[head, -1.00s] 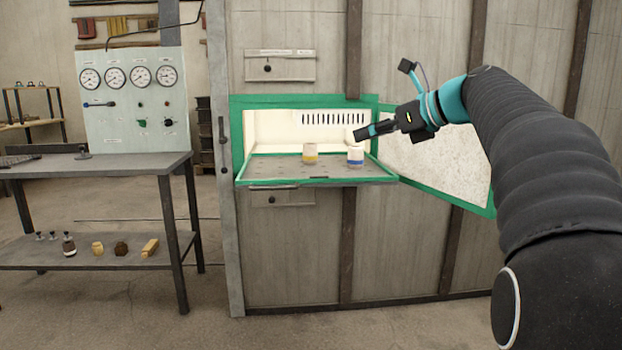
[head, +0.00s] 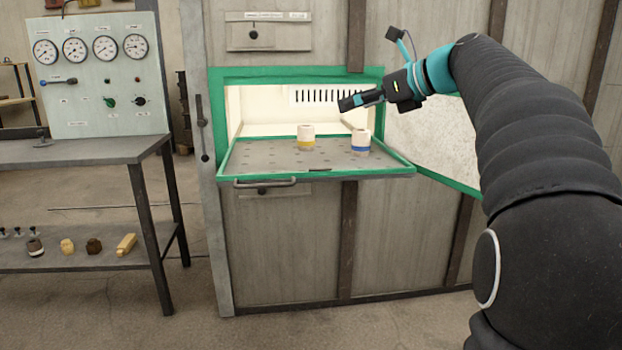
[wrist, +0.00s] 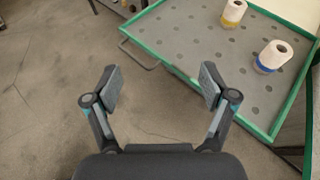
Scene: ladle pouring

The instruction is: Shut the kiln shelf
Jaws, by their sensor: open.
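The kiln shelf (head: 260,157) is a grey perforated tray with a green rim, pulled out of the lit kiln opening (head: 262,110). A grey bar handle (head: 265,183) is on its front edge, toward the left; the handle also shows in the wrist view (wrist: 139,55). A yellow-banded cup (head: 306,137) and a blue-banded cup (head: 361,142) stand upright on the shelf. My gripper (head: 345,103) is open and empty, above the shelf's right part in the head view. In the wrist view my gripper (wrist: 158,88) has its fingers spread over floor, with the shelf beyond and to the right.
The green-framed kiln door (head: 440,140) stands open on the right. A metal table (head: 85,150) with a gauge panel (head: 95,70) stands at the left, with small items on its lower shelf. The floor before the kiln is clear.

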